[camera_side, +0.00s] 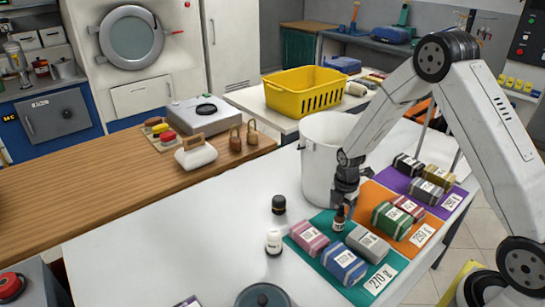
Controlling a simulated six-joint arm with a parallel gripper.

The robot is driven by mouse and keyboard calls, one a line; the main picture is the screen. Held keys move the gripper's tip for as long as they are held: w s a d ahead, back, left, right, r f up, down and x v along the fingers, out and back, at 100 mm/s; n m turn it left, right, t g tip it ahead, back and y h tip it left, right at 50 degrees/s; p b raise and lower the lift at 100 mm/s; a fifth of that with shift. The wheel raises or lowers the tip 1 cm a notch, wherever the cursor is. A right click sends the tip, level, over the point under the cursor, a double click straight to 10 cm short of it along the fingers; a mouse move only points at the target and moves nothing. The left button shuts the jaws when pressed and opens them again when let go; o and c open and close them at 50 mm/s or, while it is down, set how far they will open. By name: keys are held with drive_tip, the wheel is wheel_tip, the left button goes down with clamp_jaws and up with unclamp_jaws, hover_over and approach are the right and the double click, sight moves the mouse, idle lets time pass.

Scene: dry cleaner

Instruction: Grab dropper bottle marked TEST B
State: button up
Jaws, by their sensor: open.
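A small dark dropper bottle (339,219) with a pale label stands upright at the back edge of the teal mat (325,222). The label is too small to read, so I cannot tell whether it says TEST B. My gripper (342,203) points down right at this bottle's top, with open jaws. I cannot tell whether the fingers touch it. A black-capped dark bottle (278,205) and a white bottle (273,243) stand on the white table to the left; their markings are not readable.
Wrapped bundles, pink (309,236), blue (344,264) and grey (367,243), lie close in front of the bottle. A green bundle (391,220) lies on the orange mat. A white bucket (318,150) stands just behind my gripper. The table's left part is clear.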

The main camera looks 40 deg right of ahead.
drive_tip(key=shift+f, duration=0.1)
idle(0.4)
clamp_jaws()
